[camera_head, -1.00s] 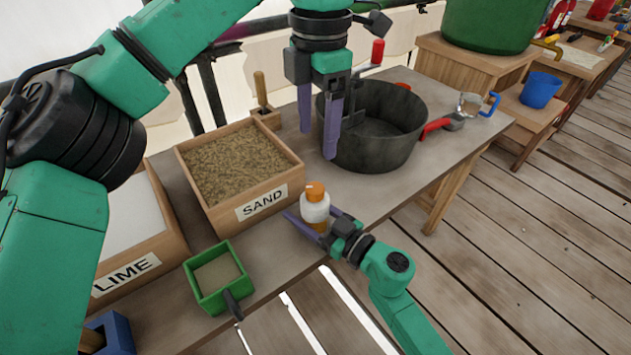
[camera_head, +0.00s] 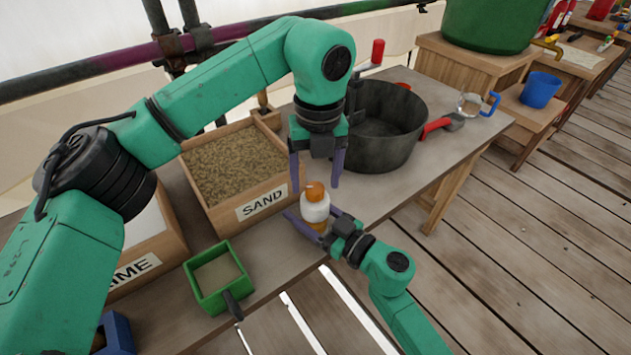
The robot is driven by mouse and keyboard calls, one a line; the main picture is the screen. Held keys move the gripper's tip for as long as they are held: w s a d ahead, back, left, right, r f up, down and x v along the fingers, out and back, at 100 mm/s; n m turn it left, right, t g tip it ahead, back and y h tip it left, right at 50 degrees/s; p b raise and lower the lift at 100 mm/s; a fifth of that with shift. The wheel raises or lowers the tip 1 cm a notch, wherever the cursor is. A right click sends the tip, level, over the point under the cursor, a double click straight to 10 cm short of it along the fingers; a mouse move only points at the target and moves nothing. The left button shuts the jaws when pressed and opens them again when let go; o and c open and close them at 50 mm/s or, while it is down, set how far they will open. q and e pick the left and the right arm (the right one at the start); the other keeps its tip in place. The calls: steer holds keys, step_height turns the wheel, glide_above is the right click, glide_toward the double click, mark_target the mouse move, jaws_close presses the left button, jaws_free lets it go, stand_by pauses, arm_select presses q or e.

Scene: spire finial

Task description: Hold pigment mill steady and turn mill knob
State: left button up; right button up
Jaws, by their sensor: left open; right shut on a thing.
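The pigment mill (camera_head: 315,209) is a small white bottle-like body with an amber lower part, standing upright near the table's front edge. Its orange knob (camera_head: 315,191) is on top. My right gripper (camera_head: 318,228) is shut on the mill's lower body from the front right. My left gripper (camera_head: 316,170) points down, open and empty, just above the orange knob, with a purple finger on each side. In this view I cannot tell exactly how far it is above the knob.
The SAND box (camera_head: 240,170) is left of the mill, with a LIME box (camera_head: 150,240) further left. A green scoop (camera_head: 218,279) lies in front of them. A dark pot (camera_head: 385,125) with a red handle stands behind right.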

arm_select(q)
steer(key=shift+f, duration=0.8)
jaws_close()
steer(key=shift+m, duration=0.4)
steer(key=m, duration=0.4)
steer(key=shift+m, duration=2.3)
steer(key=shift+s, duration=0.1)
jaws_free()
